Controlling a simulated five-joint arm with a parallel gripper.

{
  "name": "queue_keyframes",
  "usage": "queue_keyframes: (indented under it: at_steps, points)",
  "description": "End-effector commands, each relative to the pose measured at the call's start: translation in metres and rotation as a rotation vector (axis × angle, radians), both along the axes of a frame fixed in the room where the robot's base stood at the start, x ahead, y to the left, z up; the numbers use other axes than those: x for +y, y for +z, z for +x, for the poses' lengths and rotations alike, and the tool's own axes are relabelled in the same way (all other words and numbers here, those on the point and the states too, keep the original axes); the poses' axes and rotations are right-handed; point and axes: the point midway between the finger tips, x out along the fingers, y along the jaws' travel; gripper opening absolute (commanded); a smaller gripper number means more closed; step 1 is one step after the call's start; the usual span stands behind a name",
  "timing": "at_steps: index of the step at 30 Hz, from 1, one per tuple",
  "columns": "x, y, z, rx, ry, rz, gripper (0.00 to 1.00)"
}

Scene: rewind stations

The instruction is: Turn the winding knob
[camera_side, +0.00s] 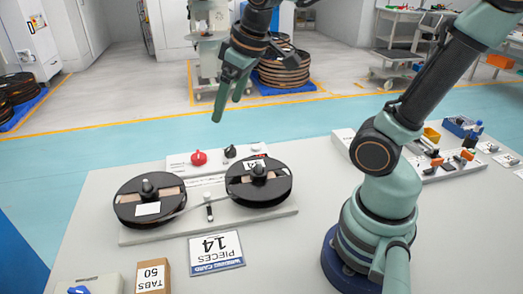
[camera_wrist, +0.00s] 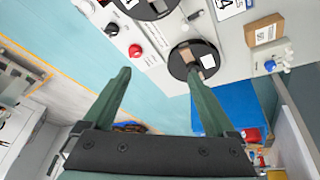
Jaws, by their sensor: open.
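A red knob (camera_side: 198,157) and a black knob (camera_side: 230,151) stand on a white panel (camera_side: 178,166) behind two black reels. I cannot tell which one is the winding knob. In the wrist view the red knob (camera_wrist: 135,51) and black knob (camera_wrist: 111,28) lie beyond my fingertips, up and to the left of centre. My gripper (camera_side: 227,108) hangs above and behind the panel, fingers pointing down, apart and empty. In the wrist view my gripper (camera_wrist: 158,72) has its fingers wide open and touches neither knob.
The left reel (camera_side: 125,209) and right reel (camera_side: 240,190) sit on a light base in front of the panel. A "14 PIECES" card (camera_side: 216,250) and a "TABS 50" box (camera_side: 153,277) are nearer. A tray with small parts (camera_side: 440,168) stands right of my arm.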

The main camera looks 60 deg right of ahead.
Motion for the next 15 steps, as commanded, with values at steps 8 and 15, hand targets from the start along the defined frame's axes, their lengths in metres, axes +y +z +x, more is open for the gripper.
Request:
queue_keyframes:
  at_steps: [8,15]
  points:
    - [-0.018,-0.004,0.067,0.127,0.173,-0.068,0.91]
    - [-0.037,-0.03,0.122,0.229,0.331,-0.104,0.91]
